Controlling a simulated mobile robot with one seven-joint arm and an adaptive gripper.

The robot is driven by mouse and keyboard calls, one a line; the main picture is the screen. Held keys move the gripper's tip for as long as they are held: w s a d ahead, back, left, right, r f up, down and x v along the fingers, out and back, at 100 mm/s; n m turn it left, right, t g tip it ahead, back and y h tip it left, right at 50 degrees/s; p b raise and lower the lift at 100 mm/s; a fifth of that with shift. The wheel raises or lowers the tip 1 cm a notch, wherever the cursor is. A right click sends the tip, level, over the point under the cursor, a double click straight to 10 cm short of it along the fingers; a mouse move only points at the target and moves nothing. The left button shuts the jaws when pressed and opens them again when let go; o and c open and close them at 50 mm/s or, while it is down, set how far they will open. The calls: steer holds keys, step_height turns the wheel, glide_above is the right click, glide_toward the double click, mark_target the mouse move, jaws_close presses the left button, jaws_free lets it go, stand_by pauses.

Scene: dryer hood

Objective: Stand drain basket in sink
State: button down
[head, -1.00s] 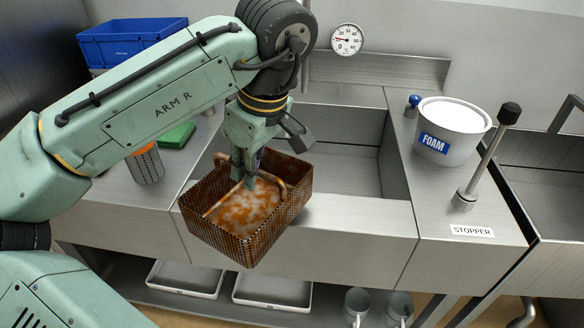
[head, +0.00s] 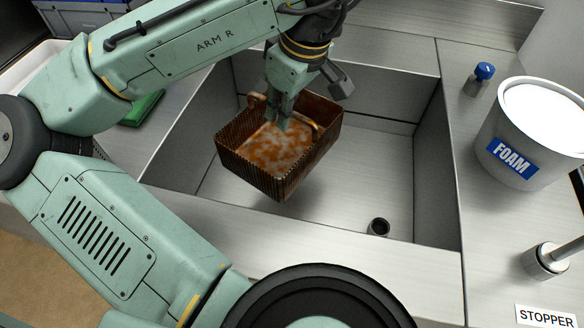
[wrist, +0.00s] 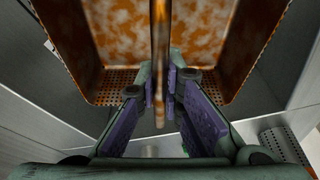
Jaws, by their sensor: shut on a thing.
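The drain basket (head: 290,185) is a brown perforated box with orange-brown, whitish-blotched contents or inner floor. It hangs slightly tilted over or within the left part of the steel sink (head: 385,165), seemingly above its floor. My gripper (head: 279,118) is shut on the bar handle of the basket from above. In the wrist view, the handle (wrist: 160,50) runs between the purple-padded fingers (wrist: 161,97), with the basket (wrist: 105,85) behind it. A small round drain (head: 378,227) shows in the sink floor, front right of the basket. The basket hides part of the sink floor.
A white FOAM bucket (head: 535,130), a blue-capped piece (head: 482,75) and a stopper post (head: 547,260) stand on the right counter. A green block (head: 142,108) lies left of the sink. The sink's right half is clear.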

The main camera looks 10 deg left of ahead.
glide_above(283, 152)
step_height(283, 152, down, 6)
steer(key=shift+r+p, duration=0.2)
steer(key=shift+p, duration=0.2)
step_height(283, 152, down, 5)
steer(key=shift+r, duration=0.15)
steer(key=shift+f, duration=0.2)
steer(key=shift+f+b, duration=0.3)
steer(key=shift+f, duration=0.2)
steer(key=c, duration=1.7)
jaws_free()
